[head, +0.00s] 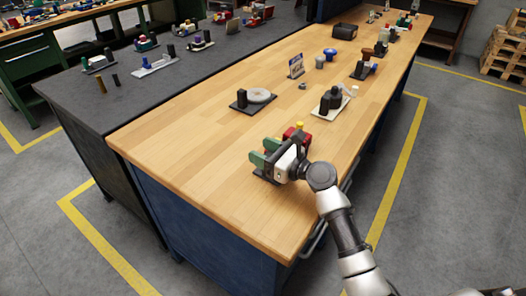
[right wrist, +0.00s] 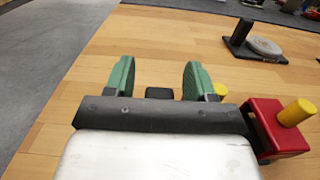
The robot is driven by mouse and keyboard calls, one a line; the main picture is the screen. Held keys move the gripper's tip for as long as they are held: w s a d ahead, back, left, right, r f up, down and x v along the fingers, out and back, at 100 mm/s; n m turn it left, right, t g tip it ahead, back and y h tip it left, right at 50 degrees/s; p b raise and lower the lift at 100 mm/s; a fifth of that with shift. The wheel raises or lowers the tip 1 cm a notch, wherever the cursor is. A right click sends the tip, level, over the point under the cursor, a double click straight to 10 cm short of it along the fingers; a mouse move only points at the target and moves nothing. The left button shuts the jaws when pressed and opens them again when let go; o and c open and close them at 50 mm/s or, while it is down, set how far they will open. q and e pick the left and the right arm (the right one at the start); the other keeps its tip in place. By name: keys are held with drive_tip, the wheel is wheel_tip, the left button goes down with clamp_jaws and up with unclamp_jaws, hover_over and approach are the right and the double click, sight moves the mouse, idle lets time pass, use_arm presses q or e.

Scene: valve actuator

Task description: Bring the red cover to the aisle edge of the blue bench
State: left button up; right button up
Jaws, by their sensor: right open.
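The red cover (right wrist: 276,130), a red block shape with a yellow knob, is right beside my right gripper (right wrist: 158,80), outside its fingers, in the right wrist view. In the head view the red cover (head: 289,133) shows partly behind my right gripper (head: 263,152). The gripper's green fingers are apart, with no object seen held between them. A small black block (right wrist: 159,94) shows beyond the palm, between the fingers. The blue bench (head: 215,165) has a wooden top and blue sides. My left gripper is not in view.
A dark plate with a post and pale disc (head: 259,96) and a dark fitting on a white plate (head: 331,102) stand farther back. Several other parts line the bench beyond. The front wooden top is clear. A grey bench (head: 110,110) adjoins on the left; the aisle floor is right.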

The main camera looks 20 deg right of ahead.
drive_tip(key=b+v, duration=0.1)
drive_tip(key=v, duration=1)
drive_tip(key=shift+s+d, duration=0.3)
drive_tip(key=shift+f, duration=0.1)
